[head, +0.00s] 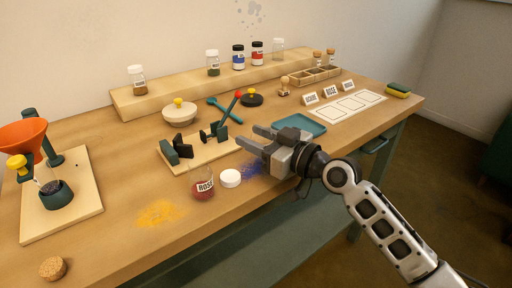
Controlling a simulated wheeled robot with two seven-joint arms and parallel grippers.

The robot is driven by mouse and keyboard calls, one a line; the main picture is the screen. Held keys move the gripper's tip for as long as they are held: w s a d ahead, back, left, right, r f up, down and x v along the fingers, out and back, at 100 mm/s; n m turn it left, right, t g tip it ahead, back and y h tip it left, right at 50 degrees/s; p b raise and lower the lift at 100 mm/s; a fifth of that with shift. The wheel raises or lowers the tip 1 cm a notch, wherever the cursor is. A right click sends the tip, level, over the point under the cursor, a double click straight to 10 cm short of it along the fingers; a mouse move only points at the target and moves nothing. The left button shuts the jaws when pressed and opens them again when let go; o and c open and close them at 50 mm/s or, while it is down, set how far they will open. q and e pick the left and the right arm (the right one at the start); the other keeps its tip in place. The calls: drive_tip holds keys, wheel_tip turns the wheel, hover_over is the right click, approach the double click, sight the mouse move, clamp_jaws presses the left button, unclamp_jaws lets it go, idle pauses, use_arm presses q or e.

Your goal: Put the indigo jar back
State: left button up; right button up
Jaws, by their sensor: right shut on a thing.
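A jar with dark blue contents and a black lid (238,57) stands upright on the wooden shelf; its label is too small to read, so I cannot tell if it is the indigo jar. My right gripper (256,138) is over the table's front middle, beside the teal tray and above a patch of blue powder (252,169). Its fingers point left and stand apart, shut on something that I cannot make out. My left gripper is not in view.
A jar labelled ROSE (203,185) and a white lid (230,178) stand near the front edge. A clamp board (205,152) is left of the gripper. The teal tray (300,124) is behind it. The shelf (190,90) holds several other jars. Yellow powder (158,213) lies front left.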

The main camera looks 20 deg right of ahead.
drive_tip(key=shift+f, duration=0.75)
drive_tip(key=shift+f+b, duration=0.25)
drive_tip(key=shift+b, duration=0.1)
drive_tip(key=o, duration=1)
drive_tip(key=shift+r, duration=0.1)
